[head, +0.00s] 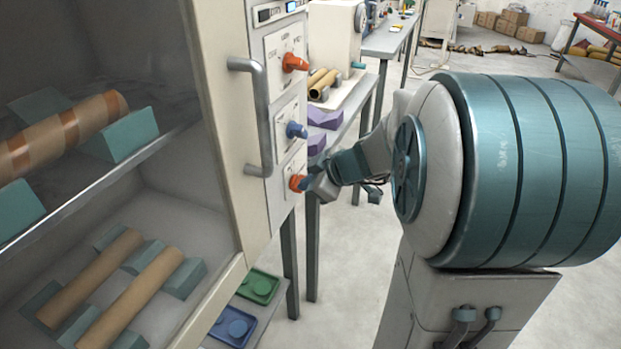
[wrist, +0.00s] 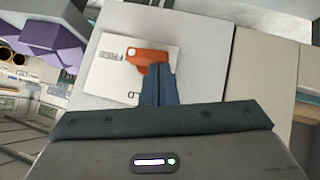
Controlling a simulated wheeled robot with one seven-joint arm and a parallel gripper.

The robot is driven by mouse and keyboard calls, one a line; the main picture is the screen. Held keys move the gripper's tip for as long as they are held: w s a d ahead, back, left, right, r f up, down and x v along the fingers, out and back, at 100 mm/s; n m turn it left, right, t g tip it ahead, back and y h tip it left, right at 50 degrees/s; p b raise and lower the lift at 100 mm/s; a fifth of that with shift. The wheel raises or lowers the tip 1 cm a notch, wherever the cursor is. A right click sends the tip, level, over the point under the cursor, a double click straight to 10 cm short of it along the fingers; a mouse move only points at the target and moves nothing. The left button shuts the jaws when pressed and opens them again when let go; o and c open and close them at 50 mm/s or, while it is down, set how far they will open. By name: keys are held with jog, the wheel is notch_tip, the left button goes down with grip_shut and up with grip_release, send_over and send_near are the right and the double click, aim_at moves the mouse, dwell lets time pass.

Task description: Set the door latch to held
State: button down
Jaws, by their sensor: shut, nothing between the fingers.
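The door latch is likely the lowest orange knob (head: 297,183) on the cabinet's side panel. In the wrist view it shows as an orange lever (wrist: 146,56) on a pale plate (wrist: 112,75) with dark lettering, which seems to read FREE beside it. More lettering is partly hidden by my fingers. My gripper (head: 310,184) is shut and empty, right at this knob. In the wrist view my closed fingertips (wrist: 157,68) overlap the lever's lower edge. I cannot tell whether they touch it.
Above the latch are a blue knob (head: 296,130) and another orange knob (head: 295,62). The grey door handle (head: 262,115) stands out left of them. Cardboard tubes lie inside the cabinet. A bench with purple holders (head: 322,119) is behind. Floor beyond is mostly clear.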

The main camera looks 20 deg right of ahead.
jog(key=shift+w+d, duration=0.1)
dwell(0.3)
jog(key=shift+w+d+r+b, duration=0.3)
jog(key=shift+w+d+b, duration=0.1)
jog(key=shift+w+d, duration=0.1)
jog(key=shift+a, duration=0.1)
jog(key=s+d+r, duration=0.2)
jog(key=r, duration=0.3)
jog(key=s+d+r+p, duration=0.1)
jog(key=s+d+r, duration=0.1)
jog(key=r, duration=0.4)
jog(key=shift+s+d, duration=0.4)
jog(key=shift+d, duration=0.25)
jog(key=shift+a+r+p, duration=0.1)
jog(key=shift+r+p, duration=0.05)
jog(key=shift+p, duration=0.65)
